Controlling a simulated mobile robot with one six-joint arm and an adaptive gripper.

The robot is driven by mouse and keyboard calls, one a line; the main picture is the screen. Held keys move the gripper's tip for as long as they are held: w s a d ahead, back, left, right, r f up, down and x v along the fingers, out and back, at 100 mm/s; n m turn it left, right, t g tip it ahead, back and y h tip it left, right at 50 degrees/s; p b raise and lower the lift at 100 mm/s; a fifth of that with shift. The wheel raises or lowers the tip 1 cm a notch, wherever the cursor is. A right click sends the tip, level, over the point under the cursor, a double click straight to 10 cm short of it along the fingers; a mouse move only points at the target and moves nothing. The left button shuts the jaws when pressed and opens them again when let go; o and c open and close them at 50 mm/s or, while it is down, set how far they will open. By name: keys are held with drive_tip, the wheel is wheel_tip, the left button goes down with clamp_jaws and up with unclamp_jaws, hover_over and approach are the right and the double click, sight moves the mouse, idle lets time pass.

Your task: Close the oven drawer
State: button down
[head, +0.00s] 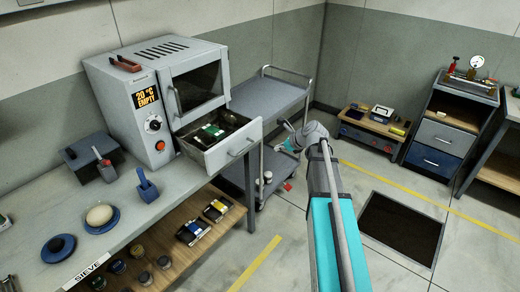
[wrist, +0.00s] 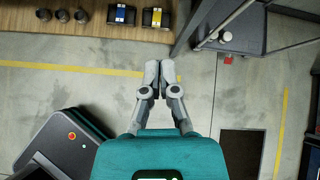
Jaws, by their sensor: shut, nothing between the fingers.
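The grey oven (head: 112,90) stands on the bench in the head view, with its display reading "20 °C EMPTY". Its upper windowed door (head: 198,88) looks shut. The oven drawer (head: 222,154) below the door is pulled out toward the right. It has a bar handle (head: 242,148) on its front, and a dark item with green and white parts lies inside. My gripper (wrist: 159,68) is shut and empty in the wrist view, above the floor. In the head view my arm's far end is to the right of the drawer, apart from it; the fingertips are hard to make out. The wrist view does not show the drawer.
A grey trolley (head: 270,96) stands behind the drawer. The bench (head: 190,188) holds a scoop (head: 147,186), dishes and a dark box. Its lower shelf carries jars and labelled packs. A dark floor pit (head: 400,228) is at the right. Floor beside the bench is clear.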

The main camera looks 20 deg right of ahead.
drive_tip(key=shift+w+d+r+m+t, duration=0.15)
drive_tip(key=shift+w+d+m, duration=0.15)
drive_tip(key=shift+d+m, duration=0.2)
drive_tip(key=shift+w+d+f+m+t, duration=0.15)
drive_tip(key=shift+w+d+m, duration=0.15)
drive_tip(key=shift+d+m, duration=0.15)
drive_tip(key=shift+a+b, duration=0.1)
drive_tip(key=shift+b, duration=0.2)
drive_tip(key=w+a+f+b, duration=0.5)
drive_tip(key=w+a, duration=0.1)
drive_tip(key=w, duration=0.3)
drive_tip(key=shift+w+a+f, duration=0.2)
drive_tip(key=shift+a, duration=0.2)
